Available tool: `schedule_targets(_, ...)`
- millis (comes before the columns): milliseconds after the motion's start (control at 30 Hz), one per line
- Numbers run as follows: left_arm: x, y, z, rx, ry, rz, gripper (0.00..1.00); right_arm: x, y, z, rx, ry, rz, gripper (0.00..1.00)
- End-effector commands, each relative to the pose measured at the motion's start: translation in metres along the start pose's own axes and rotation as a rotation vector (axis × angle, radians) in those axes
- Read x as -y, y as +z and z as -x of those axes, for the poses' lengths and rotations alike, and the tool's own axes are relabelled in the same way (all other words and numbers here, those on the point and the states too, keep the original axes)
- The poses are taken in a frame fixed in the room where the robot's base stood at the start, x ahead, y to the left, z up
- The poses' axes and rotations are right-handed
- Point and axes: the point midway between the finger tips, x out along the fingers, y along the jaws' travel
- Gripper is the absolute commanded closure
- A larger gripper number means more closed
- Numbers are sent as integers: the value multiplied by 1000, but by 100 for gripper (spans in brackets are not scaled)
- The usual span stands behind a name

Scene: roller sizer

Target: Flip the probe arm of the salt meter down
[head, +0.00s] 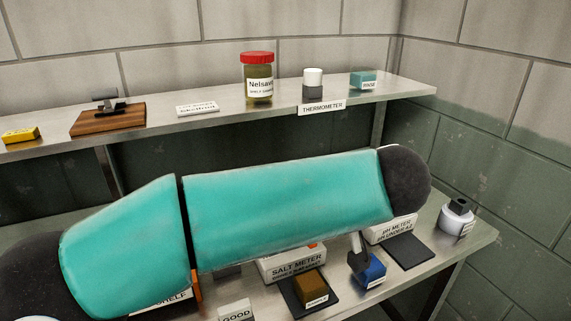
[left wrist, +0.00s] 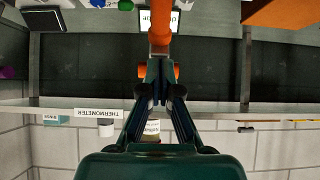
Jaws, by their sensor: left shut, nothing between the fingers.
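The salt meter (head: 295,266), a pale labelled box, stands on the lower bench in the head view, partly behind my left arm. A bit of orange shows at its top edge (head: 312,245). In the left wrist view, which is upside down, an orange arm-like piece (left wrist: 160,38) lies in front of a small screen (left wrist: 154,22); it appears to be the probe arm. My left gripper (left wrist: 160,75) is shut and empty, its fingertips close to that orange piece. I cannot tell whether they touch. In the head view my left arm hides the gripper.
A brown block (head: 310,287), a blue block (head: 368,272), the pH meter (head: 392,232) and a grey-white container (head: 457,216) stand nearby on the bench.

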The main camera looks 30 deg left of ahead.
Motion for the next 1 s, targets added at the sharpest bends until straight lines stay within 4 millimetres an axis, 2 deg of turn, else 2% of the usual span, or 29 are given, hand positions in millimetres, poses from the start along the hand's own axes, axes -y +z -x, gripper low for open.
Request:
schedule_targets(267, 0, -5, 0, 0, 0, 1, 100, 1, 0, 3, 0, 0, 0, 60)
schedule_targets(367, 2, -14, 1, 0, -1, 2, 100, 3, 0, 7, 0, 0, 0, 60)
schedule_targets(533, 4, -44, 0, 0, 0, 3, 100, 8, 0, 22, 0, 0, 0, 60)
schedule_targets(600, 1, -44, 17, -1, 9, 0, 100, 6, 0, 17, -1, 0, 0, 60)
schedule_targets(800, 2, -59, 58, -1, 7, -2, 100, 8, 0, 22, 0, 0, 0, 60)
schedule_targets(1000, 2, -68, 84, 0, 4, -3, 100, 9, 0, 26, 0, 0, 0, 60)
